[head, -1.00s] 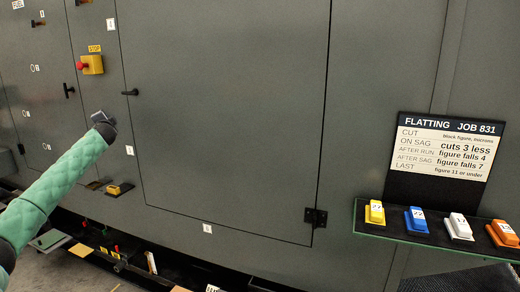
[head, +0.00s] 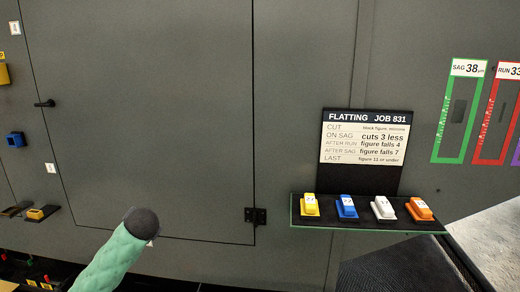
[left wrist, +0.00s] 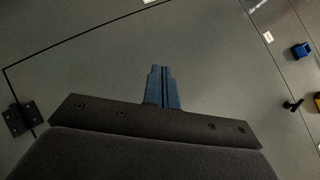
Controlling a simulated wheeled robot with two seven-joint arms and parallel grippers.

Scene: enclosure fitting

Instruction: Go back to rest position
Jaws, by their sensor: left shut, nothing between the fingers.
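My left arm comes in from the bottom left of the head view, in a green quilted sleeve with a dark rounded end. My left gripper (head: 148,243) is mostly hidden behind that end. In the left wrist view its two blue fingers (left wrist: 161,68) are together, with nothing between them. They point at the grey enclosure panel and hold nothing. A blue block (head: 15,139) is on the panel at the left, clear of the gripper; it also shows in the left wrist view (left wrist: 301,50). My right gripper is not in view.
A green-edged shelf (head: 300,224) holds yellow (head: 310,205), blue (head: 347,208), white (head: 383,208) and orange (head: 419,209) blocks below a job sign (head: 363,142). A black hinge (head: 255,216) and door handle (head: 45,103) stick out. Coloured gauges (head: 460,112) are at the right.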

